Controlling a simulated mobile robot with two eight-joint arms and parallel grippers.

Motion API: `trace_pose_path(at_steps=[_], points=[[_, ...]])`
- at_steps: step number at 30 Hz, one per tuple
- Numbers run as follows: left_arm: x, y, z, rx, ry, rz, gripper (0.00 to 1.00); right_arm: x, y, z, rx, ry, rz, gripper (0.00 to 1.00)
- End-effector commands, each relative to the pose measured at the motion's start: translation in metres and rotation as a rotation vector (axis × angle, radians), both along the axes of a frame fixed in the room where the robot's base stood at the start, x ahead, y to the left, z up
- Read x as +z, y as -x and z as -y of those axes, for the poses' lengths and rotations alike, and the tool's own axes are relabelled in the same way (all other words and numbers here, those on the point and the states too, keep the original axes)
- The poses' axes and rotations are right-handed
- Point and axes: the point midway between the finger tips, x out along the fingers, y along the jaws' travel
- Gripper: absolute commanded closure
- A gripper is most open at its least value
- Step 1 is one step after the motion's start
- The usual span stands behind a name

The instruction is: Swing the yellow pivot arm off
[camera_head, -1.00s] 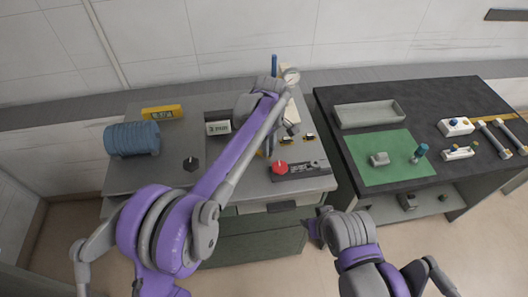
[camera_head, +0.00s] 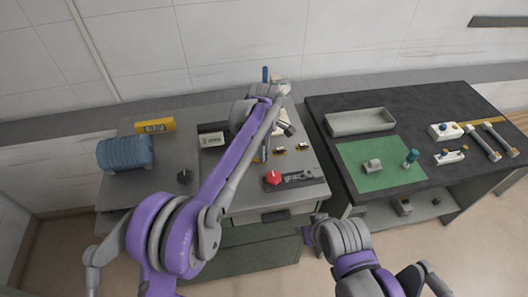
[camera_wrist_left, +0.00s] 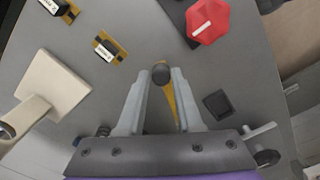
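The yellow pivot arm (camera_wrist_left: 171,103) is a narrow yellow strip in the left wrist view, partly hidden by my gripper. A dark round post or knob (camera_wrist_left: 161,73) stands at its upper end. My left gripper (camera_wrist_left: 161,78) has its two fingertips on either side of this dark post, with little or no gap. I cannot tell whether they press on it. In the head view my left arm hides most of this spot, and a bit of yellow shows below the left gripper (camera_head: 264,150). My right gripper (camera_head: 312,235) hangs in front of the benches, its fingers unclear.
A red knob (camera_wrist_left: 208,20) on a dark plate lies close by; it also shows in the head view (camera_head: 272,177). Small yellow-based parts (camera_wrist_left: 110,47) and a cream block (camera_wrist_left: 50,88) flank the gripper. A blue roll (camera_head: 125,152) lies left.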

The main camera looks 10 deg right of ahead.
Motion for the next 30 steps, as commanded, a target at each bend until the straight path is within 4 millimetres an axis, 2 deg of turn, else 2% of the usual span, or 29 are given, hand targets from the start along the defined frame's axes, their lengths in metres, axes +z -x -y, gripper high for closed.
trace_pose_path(at_steps=[1, 4, 15, 20, 24, 30], points=[[0.001, 0.0, 0.0, 0.0, 0.0, 0.0, 0.56, 0.0, 0.0, 0.0, 0.0, 0.0, 0.0, 0.5], [0.0, 0.0, 0.0, 0.0, 0.0, 0.0, 0.4, 0.0, 0.0, 0.0, 0.0, 0.0, 0.0, 0.5], [0.006, 0.0, 0.0, -0.001, -0.001, -0.002, 0.4, 0.001, 0.0, 0.0, 0.0, 0.0, 0.0, 0.5], [0.03, 0.0, 0.0, -0.001, -0.001, -0.001, 0.4, 0.002, -0.001, 0.0, 0.0, 0.0, 0.002, 0.5], [0.061, 0.0, 0.0, -0.001, -0.001, 0.0, 0.4, 0.005, -0.002, 0.0, 0.0, 0.0, 0.004, 0.5], [0.095, 0.0, 0.0, -0.001, -0.001, 0.001, 0.4, 0.01, -0.005, 0.0, 0.0, 0.0, 0.009, 0.5]])
